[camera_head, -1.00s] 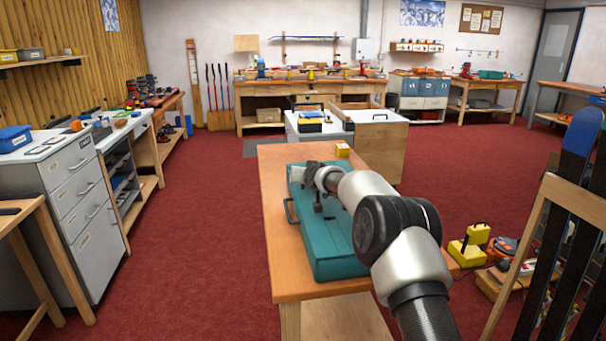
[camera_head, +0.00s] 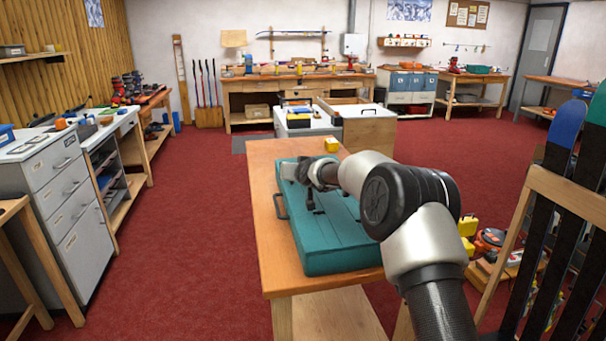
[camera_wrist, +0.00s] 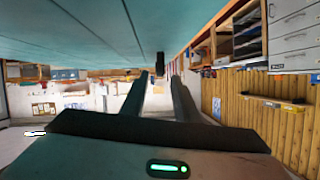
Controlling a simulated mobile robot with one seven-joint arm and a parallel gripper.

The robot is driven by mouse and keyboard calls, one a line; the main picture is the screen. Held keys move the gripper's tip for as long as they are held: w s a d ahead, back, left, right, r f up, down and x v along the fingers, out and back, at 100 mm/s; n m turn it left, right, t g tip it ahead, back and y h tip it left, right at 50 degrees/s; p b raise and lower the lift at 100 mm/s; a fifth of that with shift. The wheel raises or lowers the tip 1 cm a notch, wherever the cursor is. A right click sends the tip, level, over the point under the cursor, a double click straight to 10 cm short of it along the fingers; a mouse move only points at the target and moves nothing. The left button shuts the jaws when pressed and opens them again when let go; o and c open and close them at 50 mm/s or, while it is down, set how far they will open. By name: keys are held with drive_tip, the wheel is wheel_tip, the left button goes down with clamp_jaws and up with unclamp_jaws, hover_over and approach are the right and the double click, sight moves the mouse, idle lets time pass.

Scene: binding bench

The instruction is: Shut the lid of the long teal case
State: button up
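The long teal case (camera_head: 335,236) lies on the wooden bench, with a dark handle on its left side. Its top looks flat and down, but I cannot tell whether any gap is left under the lid. My gripper (camera_head: 299,171) is low over the far part of the case, partly hidden by my wrist. In the wrist view, which is upside down, the teal surface (camera_wrist: 80,35) fills the top, with a small dark handle beyond the fingers. The two fingers of my gripper (camera_wrist: 161,76) stand apart with nothing seen between them. I cannot tell whether they touch the case.
A small yellow box (camera_head: 332,145) stands at the bench's far edge. The wooden bench top (camera_head: 262,180) is bare left of the case. A ski rack (camera_head: 550,215) stands close on the right. White drawers (camera_head: 62,185) stand left, with open red floor between.

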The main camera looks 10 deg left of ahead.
drive_tip(key=v, duration=1.3)
drive_tip(key=shift+s+d, duration=0.2)
drive_tip(key=shift+s, duration=0.1)
drive_tip(key=shift+r, duration=0.1)
drive_tip(key=s+d+r+g+h, duration=0.25)
drive_tip(key=s+d, duration=0.35)
drive_tip(key=s, duration=0.6)
drive_tip(key=s+d+r+g+h, duration=0.1)
drive_tip(key=s+d+r, duration=0.2)
drive_tip(key=s+d, duration=0.6)
drive_tip(key=s+d+f+m+g+h, duration=0.1)
drive_tip(key=s+d, duration=0.1)
drive_tip(key=s, duration=0.7)
drive_tip(key=s+d+f+g, duration=0.1)
drive_tip(key=s+d+f, duration=0.15)
drive_tip(key=s, duration=0.55)
drive_tip(key=s+d+m+g+h, duration=0.1)
drive_tip(key=s+d+g, duration=0.15)
drive_tip(key=s, duration=0.65)
wheel_tip(320, 180, up, 23)
drive_tip(key=t+p, duration=0.1)
drive_tip(key=p, duration=2.3)
drive_tip(key=shift+w+r, duration=0.25)
drive_tip(key=shift+w, duration=0.1)
drive_tip(key=shift+y, duration=0.25)
